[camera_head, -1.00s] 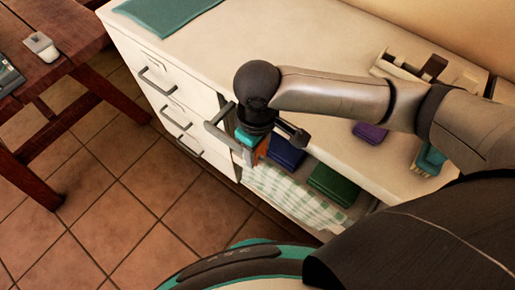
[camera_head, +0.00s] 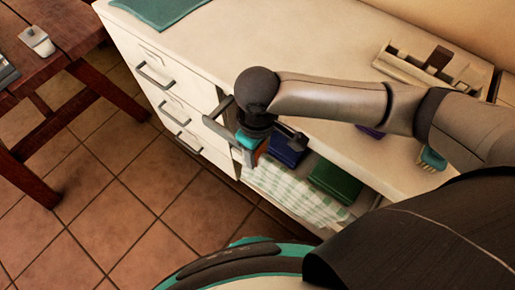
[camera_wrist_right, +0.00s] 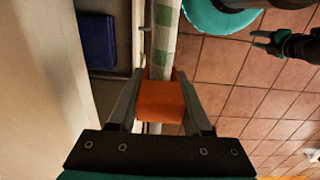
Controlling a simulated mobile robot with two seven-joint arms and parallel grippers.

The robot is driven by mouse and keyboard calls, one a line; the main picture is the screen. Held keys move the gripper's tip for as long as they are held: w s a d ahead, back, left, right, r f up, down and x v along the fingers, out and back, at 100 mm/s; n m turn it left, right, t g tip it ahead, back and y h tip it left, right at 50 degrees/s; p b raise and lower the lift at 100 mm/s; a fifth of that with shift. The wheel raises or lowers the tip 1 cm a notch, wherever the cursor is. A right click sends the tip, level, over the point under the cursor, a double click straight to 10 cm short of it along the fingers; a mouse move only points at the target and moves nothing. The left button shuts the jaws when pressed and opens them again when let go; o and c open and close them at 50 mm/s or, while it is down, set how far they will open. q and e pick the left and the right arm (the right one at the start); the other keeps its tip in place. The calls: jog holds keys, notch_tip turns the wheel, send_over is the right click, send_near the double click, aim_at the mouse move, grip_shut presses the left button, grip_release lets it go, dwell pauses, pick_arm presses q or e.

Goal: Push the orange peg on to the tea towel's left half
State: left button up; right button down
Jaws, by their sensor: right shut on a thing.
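The orange peg (camera_wrist_right: 160,102) is between the fingers of my right gripper (camera_wrist_right: 160,90), which is shut on it. In the head view only a sliver of orange (camera_head: 262,146) shows beside this gripper (camera_head: 246,150). The green-and-white checked tea towel (camera_head: 295,193) hangs along the front of the open cabinet. In the wrist view the towel (camera_wrist_right: 163,45) runs down to the peg, at its near end. I cannot tell how far the peg sits over the cloth. My left gripper (camera_wrist_right: 262,40) shows small at the wrist view's upper right, its fingers apart.
Blue (camera_head: 289,148) and green (camera_head: 335,181) folded items lie in the open cabinet behind the towel. A white counter (camera_head: 250,45) is above, with a divided tray (camera_head: 430,65) at the back. Drawer handles (camera_head: 155,76) stick out on the left. A wooden table (camera_head: 45,60) stands further left.

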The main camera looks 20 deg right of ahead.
pick_arm(q)
jog(key=shift+d, duration=0.1)
dwell(0.3)
jog(key=shift+d, duration=0.1)
pick_arm(e)
jog(key=shift+c, duration=1.3)
grip_release()
jog(key=shift+r, duration=0.1)
jog(key=shift+r, duration=0.3)
notch_tip(320, 180, up, 7)
jog(key=p, duration=0.3)
notch_tip(320, 180, up, 6)
jog(key=p, duration=0.2)
jog(key=shift+r+p, duration=0.2)
jog(key=shift+p, duration=0.15)
pick_arm(q)
notch_tip(320, 180, up, 6)
jog(key=s+d, duration=0.1)
jog(key=shift+s, duration=0.3)
pick_arm(e)
jog(key=shift+r, duration=0.55)
pick_arm(q)
jog(key=shift+f, duration=0.1)
pick_arm(e)
jog(key=shift+a, duration=0.1)
